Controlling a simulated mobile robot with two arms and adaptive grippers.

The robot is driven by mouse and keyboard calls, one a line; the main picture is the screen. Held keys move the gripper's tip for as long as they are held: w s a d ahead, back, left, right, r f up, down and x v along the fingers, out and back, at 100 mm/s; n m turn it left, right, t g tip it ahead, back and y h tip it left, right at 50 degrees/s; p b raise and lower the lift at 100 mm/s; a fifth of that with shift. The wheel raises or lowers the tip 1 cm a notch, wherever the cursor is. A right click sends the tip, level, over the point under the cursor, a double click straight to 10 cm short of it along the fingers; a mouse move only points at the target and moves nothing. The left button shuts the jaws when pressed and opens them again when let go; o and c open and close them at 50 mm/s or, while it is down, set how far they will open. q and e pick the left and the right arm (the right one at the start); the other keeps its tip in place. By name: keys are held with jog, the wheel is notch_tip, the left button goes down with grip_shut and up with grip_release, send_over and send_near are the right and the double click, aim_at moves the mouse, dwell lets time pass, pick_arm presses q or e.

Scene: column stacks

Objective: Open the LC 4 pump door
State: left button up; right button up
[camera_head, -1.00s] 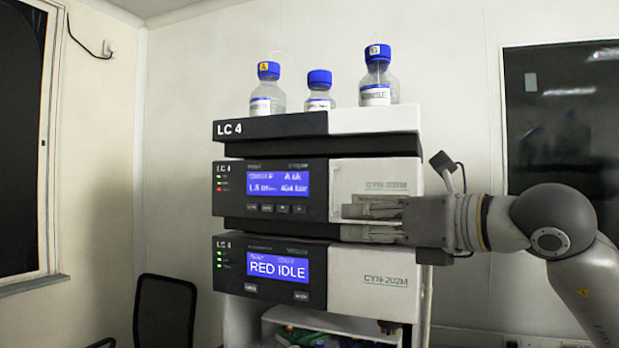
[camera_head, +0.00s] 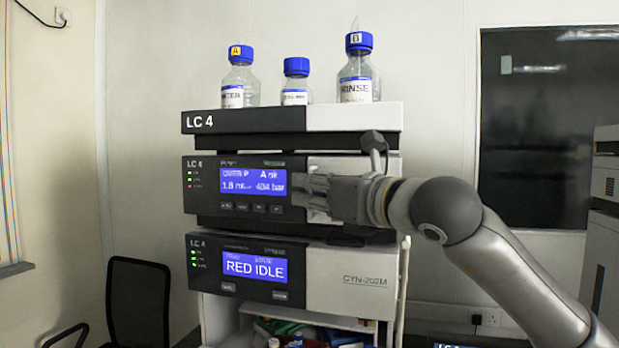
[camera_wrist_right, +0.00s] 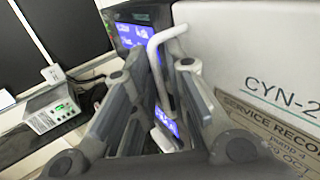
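The LC 4 pump (camera_head: 346,166) is the middle unit of the stack, with a blue screen (camera_head: 253,186) and a light front door panel at its right, largely covered by my arm. The panel (camera_wrist_right: 270,45) fills the right of the right wrist view and looks closed. My right gripper (camera_head: 303,194) is at the panel's left side, beside the screen. In the wrist view its two fingers (camera_wrist_right: 160,68) stand apart, with a pale bent bar (camera_wrist_right: 153,75), apparently the handle, between them. Contact with it is unclear. My left gripper is not in view.
The lower unit (camera_head: 350,278) reads RED IDLE. Several blue-capped bottles (camera_head: 357,88) stand on the top tray (camera_head: 352,117). A grey plug-like part (camera_head: 372,142) sits above my wrist. A black chair (camera_head: 138,300) is at left. Another instrument (camera_head: 607,180) stands at far right.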

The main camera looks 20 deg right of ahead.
jog(key=shift+w, duration=0.1)
jog(key=shift+a, duration=0.1)
grip_shut()
dwell(0.3)
